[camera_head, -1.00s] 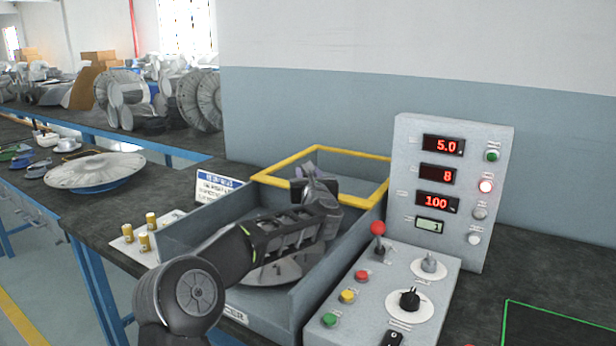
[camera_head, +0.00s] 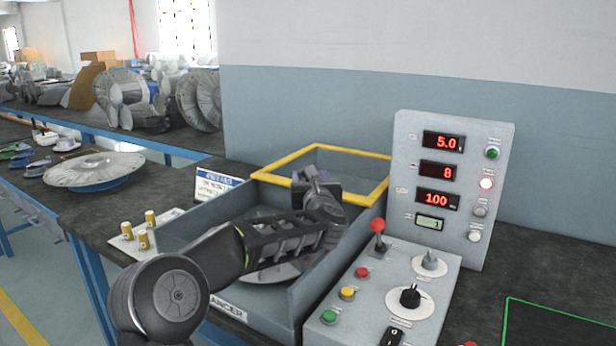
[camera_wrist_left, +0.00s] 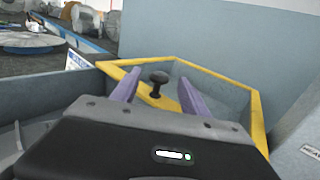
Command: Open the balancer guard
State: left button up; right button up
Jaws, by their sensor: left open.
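The balancer guard (camera_head: 266,178) is a clear panel in a yellow frame, at the back of the grey balancer box (camera_head: 296,297). Its yellow frame also shows in the left wrist view (camera_wrist_left: 258,120), with a black knob (camera_wrist_left: 157,83) on its near side. My left gripper (camera_wrist_left: 157,90) is open, its two purple fingers on either side of the knob; contact cannot be told. In the head view my left gripper (camera_head: 312,178) is over the box at the frame, and the arm hides the knob. A round disc (camera_head: 270,272) lies inside the box, partly behind my arm. My right gripper is not seen.
A control panel (camera_head: 440,190) with red displays and a console with a red-topped lever (camera_head: 378,226) stand right of the box. A white plate with brass cylinders (camera_head: 150,217) and a sign (camera_head: 216,184) are at its left. A large disc (camera_head: 95,171) sits farther left.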

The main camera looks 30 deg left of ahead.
pick_arm(q)
jog(key=v, duration=0.3)
jog(key=shift+s+d, duration=0.2)
jog(key=shift+f, duration=0.1)
dwell(0.3)
